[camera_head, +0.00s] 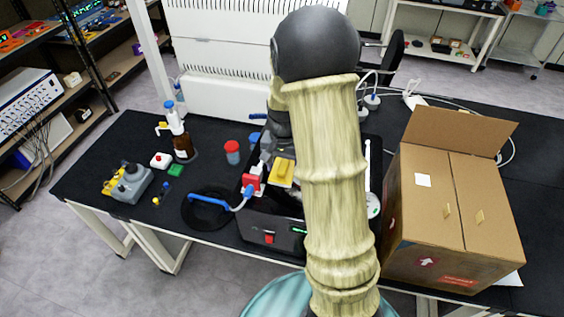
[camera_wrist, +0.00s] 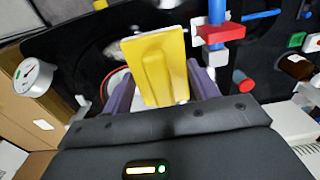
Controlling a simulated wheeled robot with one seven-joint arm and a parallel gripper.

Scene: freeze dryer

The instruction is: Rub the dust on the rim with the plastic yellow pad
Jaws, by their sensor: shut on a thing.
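The yellow plastic pad (camera_wrist: 158,62) is held between the two purple fingers of my gripper (camera_wrist: 161,78). The pad is tilted, its raised grip facing the wrist camera. In the head view the pad (camera_head: 281,172) shows just left of my arm, above the black freeze dryer (camera_head: 262,228). Behind the pad in the wrist view, part of a dark round opening and a pale, reddish-edged curve (camera_wrist: 114,82) show. The pad hides much of this area. I cannot tell whether the pad touches the rim, and no dust can be made out.
A red valve (camera_head: 251,183) with a blue tube stands close to the pad. A large cardboard box (camera_head: 450,205) stands right of the dryer. Bottles and small items occupy the bench's left side.

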